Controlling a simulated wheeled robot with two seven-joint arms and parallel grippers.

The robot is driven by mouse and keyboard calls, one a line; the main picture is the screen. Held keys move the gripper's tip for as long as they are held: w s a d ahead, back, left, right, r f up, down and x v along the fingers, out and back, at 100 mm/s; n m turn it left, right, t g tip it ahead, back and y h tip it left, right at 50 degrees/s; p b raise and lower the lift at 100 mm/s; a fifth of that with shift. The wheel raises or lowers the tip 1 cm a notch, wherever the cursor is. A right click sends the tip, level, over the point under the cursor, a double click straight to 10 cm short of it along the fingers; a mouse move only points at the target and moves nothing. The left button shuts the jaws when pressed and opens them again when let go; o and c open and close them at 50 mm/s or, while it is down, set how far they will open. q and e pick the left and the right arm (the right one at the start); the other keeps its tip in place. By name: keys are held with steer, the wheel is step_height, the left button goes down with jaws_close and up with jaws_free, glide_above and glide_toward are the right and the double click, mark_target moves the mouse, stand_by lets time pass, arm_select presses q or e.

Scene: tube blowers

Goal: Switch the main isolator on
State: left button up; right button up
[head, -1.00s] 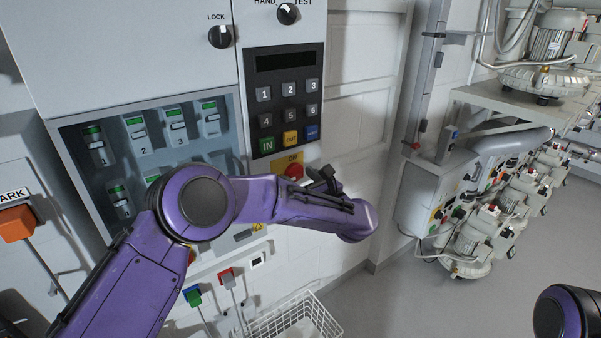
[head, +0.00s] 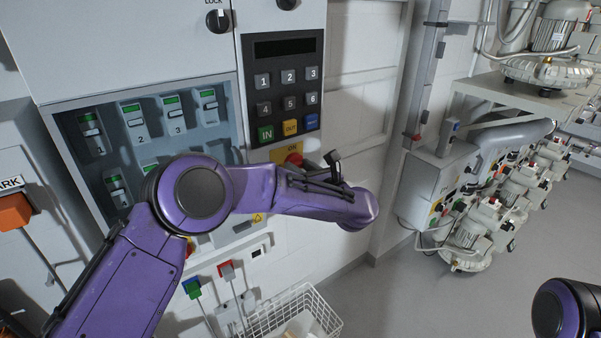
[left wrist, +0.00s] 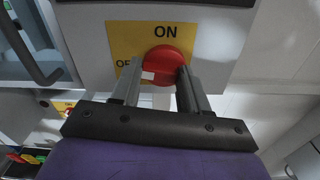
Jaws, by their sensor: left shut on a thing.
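The main isolator is a red round knob (left wrist: 172,58) on a yellow plate (left wrist: 125,38) marked ON at the top and, at the left, a partly hidden word starting "OF". A white mark on the knob sits at its lower left, toward that left word. My left gripper (left wrist: 160,76) is shut on the knob, one finger on each side of it. In the head view the knob (head: 294,158) shows just above my left forearm, under the keypad, and the fingers are mostly hidden. My right gripper is out of view.
A keypad (head: 287,88) sits above the isolator. An open recess at its left holds several green-topped breakers (head: 173,114). Red (head: 226,268) and green-blue (head: 192,286) plugs and a wire basket (head: 287,313) are below. Pumps (head: 480,235) stand right; the floor between is clear.

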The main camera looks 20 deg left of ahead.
arm_select(q)
steer(key=m+b, duration=0.2)
steer(key=m, duration=0.1)
steer(key=shift+m, duration=0.3)
steer(key=m, duration=0.1)
steer(key=m+b, duration=0.1)
steer(key=m, duration=0.1)
steer(key=shift+w+d+r+m, duration=0.1)
steer(key=shift+w+d+m, duration=0.05)
steer(key=shift+m, duration=0.15)
steer(key=m, duration=0.4)
steer(key=shift+w+r+m, duration=0.1)
steer(key=shift+m, duration=0.2)
steer(key=m+p, duration=0.1)
steer(key=m, duration=0.3)
steer(key=shift+w+d, duration=0.1)
steer(key=shift+d, duration=0.05)
steer(key=shift+m, duration=0.3)
steer(key=o, duration=1.1)
steer(key=shift+c, duration=0.2)
